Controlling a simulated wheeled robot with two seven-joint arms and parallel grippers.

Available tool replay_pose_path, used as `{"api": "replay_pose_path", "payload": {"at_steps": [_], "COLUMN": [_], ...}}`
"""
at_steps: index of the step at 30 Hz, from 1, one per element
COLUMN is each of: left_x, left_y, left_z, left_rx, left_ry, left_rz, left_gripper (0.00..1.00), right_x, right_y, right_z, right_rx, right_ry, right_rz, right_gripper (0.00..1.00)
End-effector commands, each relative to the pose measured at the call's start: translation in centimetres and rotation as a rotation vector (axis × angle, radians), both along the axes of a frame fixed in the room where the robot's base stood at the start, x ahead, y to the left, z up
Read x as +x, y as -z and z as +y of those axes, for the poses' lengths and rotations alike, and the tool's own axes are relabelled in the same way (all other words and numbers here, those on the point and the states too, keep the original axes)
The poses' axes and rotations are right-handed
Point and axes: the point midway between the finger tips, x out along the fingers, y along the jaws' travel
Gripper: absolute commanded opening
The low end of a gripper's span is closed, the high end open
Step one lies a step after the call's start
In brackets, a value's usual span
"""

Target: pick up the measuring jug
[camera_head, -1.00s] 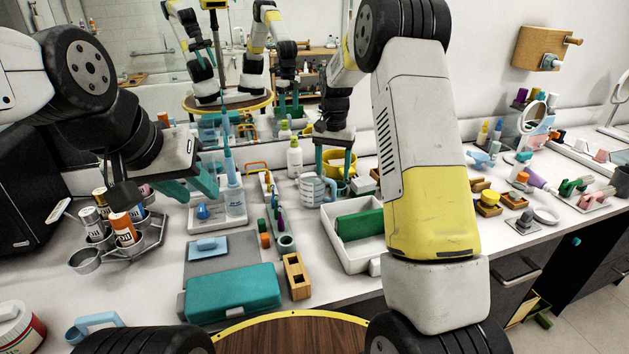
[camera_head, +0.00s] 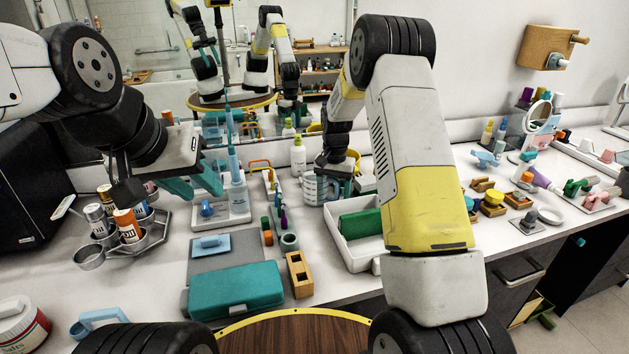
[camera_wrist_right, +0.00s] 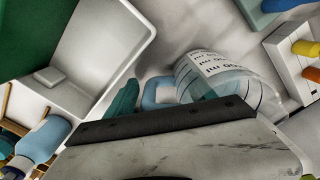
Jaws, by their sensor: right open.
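The measuring jug (camera_head: 312,190), clear with printed markings and a light blue handle, stands on the counter behind the white tray. In the right wrist view the jug (camera_wrist_right: 222,80) is just beyond the gripper body, with its blue handle (camera_wrist_right: 158,92) beside a teal finger. My right gripper (camera_head: 335,190) is open and low at the jug's handle side. The gripper body hides part of the jug and fingers, so I cannot tell whether they touch. My left gripper (camera_head: 194,186) is open and empty, above the counter near the can rack.
A white tray (camera_head: 370,255) with a green block (camera_head: 360,224) stands in front of the jug. A white pump bottle (camera_head: 298,157) stands behind it.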

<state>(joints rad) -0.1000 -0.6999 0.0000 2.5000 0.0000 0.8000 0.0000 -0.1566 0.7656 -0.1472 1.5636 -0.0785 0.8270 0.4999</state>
Motion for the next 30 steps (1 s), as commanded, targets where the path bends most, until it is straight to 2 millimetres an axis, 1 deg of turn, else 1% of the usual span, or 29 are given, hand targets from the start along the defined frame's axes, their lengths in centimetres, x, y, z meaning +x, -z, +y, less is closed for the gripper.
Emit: {"api": "replay_pose_path", "payload": {"at_steps": [1, 5, 6, 8, 9, 10, 11, 17, 20, 23, 30], "left_x": [0.0, 0.0, 0.0, 0.0, 0.0, 0.0, 0.0, 0.0, 0.0, 0.0, 0.0], "left_y": [0.0, 0.0, 0.0, 0.0, 0.0, 0.0, 0.0, 0.0, 0.0, 0.0, 0.0], "left_z": [0.0, 0.0, 0.0, 0.0, 0.0, 0.0, 0.0, 0.0, 0.0, 0.0, 0.0], "left_rx": [0.000, 0.000, 0.000, 0.000, 0.000, 0.000, 0.000, 0.000, 0.000, 0.000, 0.000], "left_ry": [0.000, 0.000, 0.000, 0.000, 0.000, 0.000, 0.000, 0.000, 0.000, 0.000, 0.000], "left_rz": [0.000, 0.000, 0.000, 0.000, 0.000, 0.000, 0.000, 0.000, 0.000, 0.000, 0.000], "left_gripper": [0.36, 0.36, 0.36, 0.36, 0.36, 0.36, 0.36, 0.36, 0.36, 0.36, 0.36], "right_x": [0.0, 0.0, 0.0, 0.0, 0.0, 0.0, 0.0, 0.1, 0.1, 0.2, 0.1], "right_y": [0.0, 0.0, 0.0, 0.0, 0.0, 0.0, 0.0, -0.1, -0.5, -1.7, -6.5], "right_z": [0.0, 0.0, 0.0, 0.0, 0.0, 0.0, 0.0, 0.0, 0.0, 0.1, 0.0], "right_rx": [0.000, 0.000, 0.000, 0.000, 0.000, 0.000, 0.000, 0.001, 0.001, 0.001, 0.001], "right_ry": [0.000, 0.000, 0.000, 0.000, 0.000, 0.000, 0.000, 0.000, 0.000, -0.001, -0.001], "right_rz": [0.000, 0.000, 0.000, 0.000, 0.000, 0.000, 0.000, -0.001, -0.004, -0.006, -0.006], "right_gripper": [0.61, 0.36, 0.28, 0.16, 0.08, 0.02, 0.00, 0.00, 0.00, 0.00, 0.00]}}
